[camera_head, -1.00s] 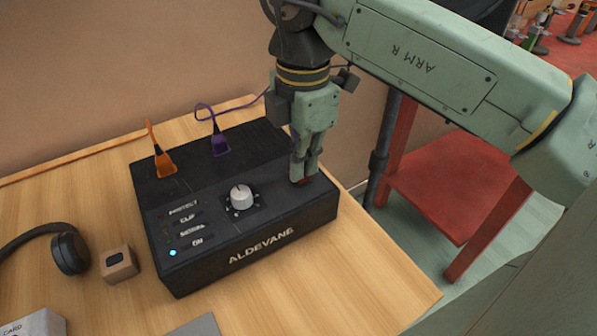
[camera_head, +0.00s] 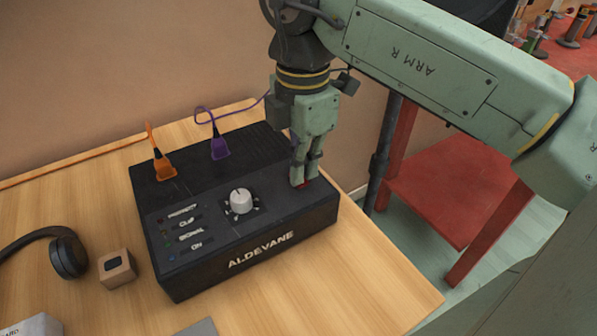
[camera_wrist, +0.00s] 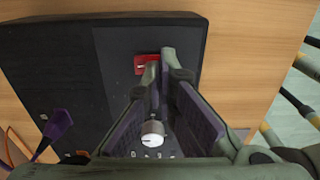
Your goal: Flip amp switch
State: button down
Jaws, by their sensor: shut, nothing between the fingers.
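The black amp (camera_head: 270,230) marked ALDEVANE stands on the wooden table. Its red switch (camera_wrist: 148,64) shows in the wrist view near one end of the amp; in the head view only a sliver of it (camera_head: 303,184) shows under the fingers. My gripper (camera_head: 303,180) is shut and empty, pointing down, with its fingertips at the switch; contact cannot be told for sure. A white knob (camera_head: 241,201) sits on the amp top, also seen in the wrist view (camera_wrist: 153,133).
An orange plug (camera_head: 165,168) and a purple plug (camera_head: 220,147) stand in the amp's back part, with cables trailing. Headphones (camera_head: 68,255) and a small wooden box (camera_head: 116,268) lie to the left. A red stool (camera_head: 440,190) stands beyond the table's right edge.

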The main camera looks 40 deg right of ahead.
jog(key=shift+r+p, duration=1.65)
jog(key=shift+r, duration=1.5)
